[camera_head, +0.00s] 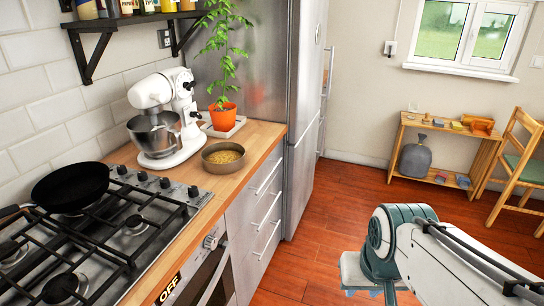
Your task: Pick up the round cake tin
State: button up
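A round tin (223,157) with a brownish rim and a yellowish, grainy-looking inside sits on the wooden counter (213,188), near its front edge. It stands to the right of the white stand mixer (165,115) and in front of the potted plant. My arm reaches in from the lower right, over the floor and well to the right of the tin.
A gas hob (133,226) with a black pan (70,188) is at the left. An orange pot (223,117) with a tall plant stands behind the tin, beside the steel fridge (262,60). A wooden shelf (446,130) and chair (522,150) stand far right. The red floor between is open.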

aim_at(222, 158)
jog(key=z, duration=0.5)
jog(key=i, duration=1.85)
jog(key=u, duration=1.45)
jog(key=i, duration=0.8)
jog(key=u, duration=0.9)
